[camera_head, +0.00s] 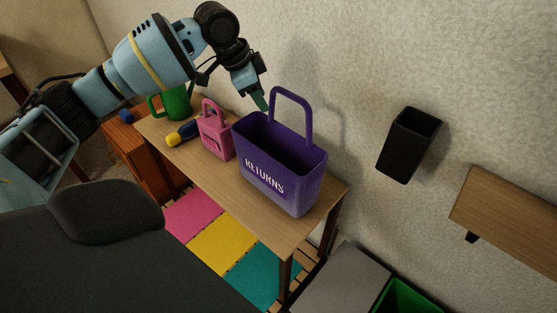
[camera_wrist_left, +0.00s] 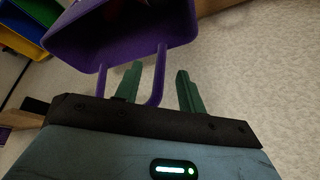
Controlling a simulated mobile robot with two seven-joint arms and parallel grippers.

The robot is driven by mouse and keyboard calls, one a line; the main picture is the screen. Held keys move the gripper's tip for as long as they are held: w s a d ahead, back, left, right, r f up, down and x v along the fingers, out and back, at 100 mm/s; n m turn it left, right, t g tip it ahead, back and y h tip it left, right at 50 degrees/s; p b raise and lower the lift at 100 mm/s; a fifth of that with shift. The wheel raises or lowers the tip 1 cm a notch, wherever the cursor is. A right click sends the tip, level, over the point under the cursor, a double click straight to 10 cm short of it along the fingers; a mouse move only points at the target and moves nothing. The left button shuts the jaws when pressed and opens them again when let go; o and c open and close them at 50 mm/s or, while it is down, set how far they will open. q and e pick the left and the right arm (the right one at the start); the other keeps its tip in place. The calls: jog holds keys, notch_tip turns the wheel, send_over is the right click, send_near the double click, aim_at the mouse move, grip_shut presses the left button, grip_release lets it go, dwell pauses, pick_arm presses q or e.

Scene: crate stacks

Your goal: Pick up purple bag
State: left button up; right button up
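The purple bag (camera_head: 262,175), marked "RETURNS", stands upright on the wooden table, its tall loop handle (camera_head: 292,92) raised. In the left wrist view the purple bag (camera_wrist_left: 125,32) is at the top, its handle (camera_wrist_left: 161,70) reaching down towards the gripper. My left gripper (camera_head: 261,100) is above the bag's back left side, near the handle. In the wrist view my left gripper (camera_wrist_left: 160,68) has its green fingers apart. One handle side shows between them, and the left finger appears within the loop. I cannot tell whether they touch. My right gripper is not in view.
A pink bag (camera_head: 215,143) stands close left of the purple one. A green mug (camera_head: 177,103) and a blue-yellow object (camera_head: 182,134) are farther left. The wall is close behind the wooden table (camera_head: 225,185). A black bin (camera_head: 409,145) hangs on the wall at right.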

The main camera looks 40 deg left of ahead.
pick_arm(q)
send_over(270, 124)
jog(key=shift+f+b, duration=0.45)
jog(key=shift+f, duration=1.75)
grip_shut()
